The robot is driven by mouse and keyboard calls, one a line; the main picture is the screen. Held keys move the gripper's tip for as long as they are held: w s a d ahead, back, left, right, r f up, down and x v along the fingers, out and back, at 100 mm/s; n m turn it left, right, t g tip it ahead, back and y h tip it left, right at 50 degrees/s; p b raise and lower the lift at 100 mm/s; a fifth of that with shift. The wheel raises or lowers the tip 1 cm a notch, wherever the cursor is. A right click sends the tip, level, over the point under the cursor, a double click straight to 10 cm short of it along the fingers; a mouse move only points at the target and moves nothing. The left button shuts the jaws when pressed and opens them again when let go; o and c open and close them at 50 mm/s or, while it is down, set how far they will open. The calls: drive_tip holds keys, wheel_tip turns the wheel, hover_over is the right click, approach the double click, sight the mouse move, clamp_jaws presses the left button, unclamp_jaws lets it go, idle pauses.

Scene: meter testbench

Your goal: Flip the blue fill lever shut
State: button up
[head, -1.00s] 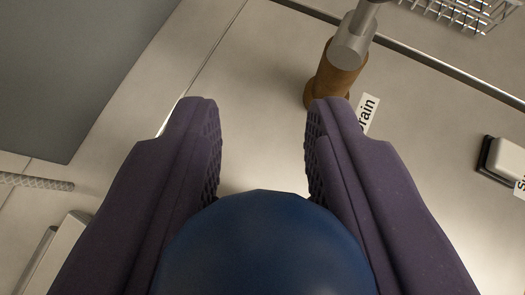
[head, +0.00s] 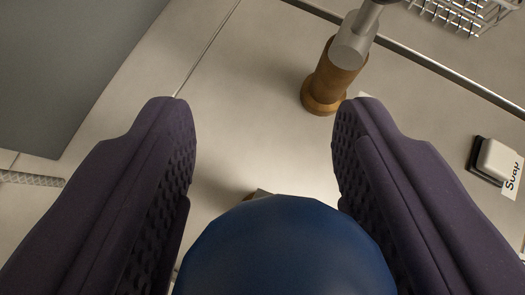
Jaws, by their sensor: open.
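A large dark blue rounded knob (head: 285,250) fills the bottom middle of the head view, very near the camera. It looks like the end of the blue fill lever; its stem and base are hidden, so its angle cannot be told. My gripper (head: 264,120) is open, with its two purple padded fingers to the left and right of the knob. The knob sits slightly right of the middle between them. Nothing is clamped between the fingertips, and whether a finger touches the knob cannot be told.
A brown valve post with a grey metal lever (head: 340,65) stands beyond the right fingertip. A soap block (head: 497,160) with a label lies at the right. A wire rack (head: 465,12) is at the top right. A grey panel (head: 65,65) fills the top left. Bare pale bench shows between.

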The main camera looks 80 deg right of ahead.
drive_tip(key=v, duration=0.7)
drive_tip(key=shift+a+r, duration=0.25)
drive_tip(key=shift+a, duration=0.05)
